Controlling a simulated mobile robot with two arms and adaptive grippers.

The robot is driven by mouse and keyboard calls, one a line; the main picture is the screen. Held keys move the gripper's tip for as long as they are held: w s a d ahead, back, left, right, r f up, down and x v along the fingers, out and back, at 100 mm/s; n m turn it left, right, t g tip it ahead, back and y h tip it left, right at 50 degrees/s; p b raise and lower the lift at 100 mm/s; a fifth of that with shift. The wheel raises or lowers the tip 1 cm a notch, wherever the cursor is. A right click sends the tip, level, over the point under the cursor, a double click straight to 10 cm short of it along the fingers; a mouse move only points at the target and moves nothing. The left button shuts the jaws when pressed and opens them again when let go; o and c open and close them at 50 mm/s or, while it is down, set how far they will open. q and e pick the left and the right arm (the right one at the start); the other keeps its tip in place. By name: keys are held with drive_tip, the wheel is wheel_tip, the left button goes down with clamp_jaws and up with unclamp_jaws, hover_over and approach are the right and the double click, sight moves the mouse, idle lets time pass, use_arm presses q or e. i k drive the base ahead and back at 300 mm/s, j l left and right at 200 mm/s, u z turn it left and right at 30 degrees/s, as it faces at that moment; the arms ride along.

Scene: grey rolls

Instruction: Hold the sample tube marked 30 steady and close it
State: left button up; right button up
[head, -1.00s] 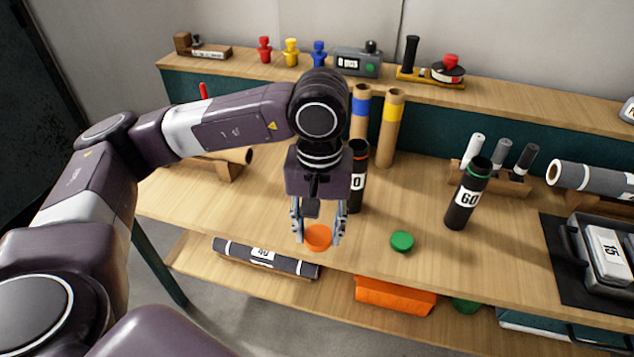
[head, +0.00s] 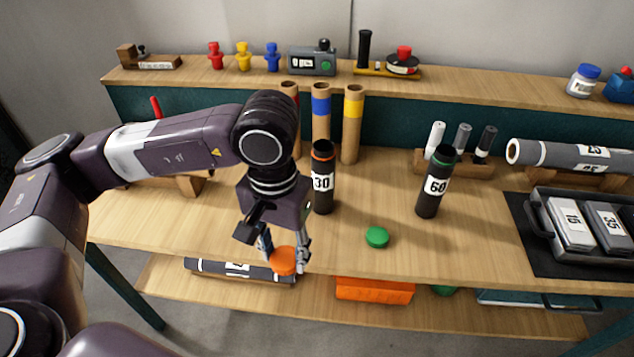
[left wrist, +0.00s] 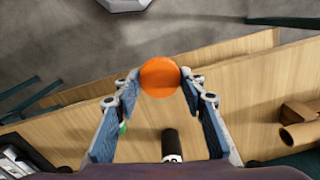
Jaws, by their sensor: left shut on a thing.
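The sample tube marked 30 (head: 322,178) is black with an orange ring at its open top and stands upright on the bench. In the left wrist view its dark end (left wrist: 171,143) shows at the bottom. An orange cap (head: 283,261) is in my left gripper (head: 284,256), near the bench's front edge. In the left wrist view the gripper (left wrist: 160,78) is shut on the orange cap (left wrist: 160,76), with a fingertip at each side. The gripper is in front of the tube and to its left. My right gripper is not in view.
A black tube marked 60 (head: 436,182) stands to the right, with a green cap (head: 377,237) lying left of it. A metal tray (head: 545,215) on a dark mat is at the right. Cardboard tubes (head: 352,125) stand behind tube 30. A rail of small items runs along the back.

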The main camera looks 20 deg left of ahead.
sight(323, 155)
drive_tip(key=i+j, duration=0.1)
drive_tip(key=j, duration=0.3)
drive_tip(key=j+z, duration=0.1)
drive_tip(key=j, duration=0.3)
drive_tip(key=i+j, duration=0.15)
drive_tip(key=j, duration=0.25)
